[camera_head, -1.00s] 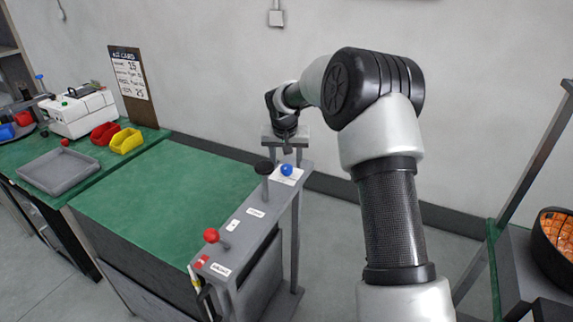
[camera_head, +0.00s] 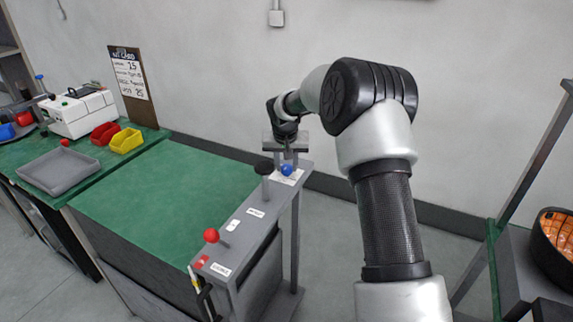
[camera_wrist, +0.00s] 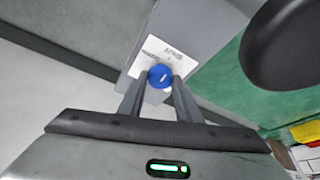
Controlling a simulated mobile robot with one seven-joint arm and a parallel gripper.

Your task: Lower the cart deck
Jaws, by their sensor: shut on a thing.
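The cart has a green deck (camera_head: 165,195) and a grey control rail (camera_head: 245,222) along its right side. A blue knob (camera_head: 286,170) stands at the rail's far end on a white label, and it also shows in the wrist view (camera_wrist: 160,76). My gripper (camera_head: 288,161) comes down over this knob. In the wrist view my gripper's fingertips (camera_wrist: 160,80) are on both sides of the knob, shut on it. The label's writing is too small to read.
A black round knob (camera_head: 264,167) stands on the rail close to my gripper, and it looms at the upper right of the wrist view (camera_wrist: 295,45). A red ball lever (camera_head: 211,236) is at the near end. A bench with a grey tray (camera_head: 58,172) adjoins the cart's left.

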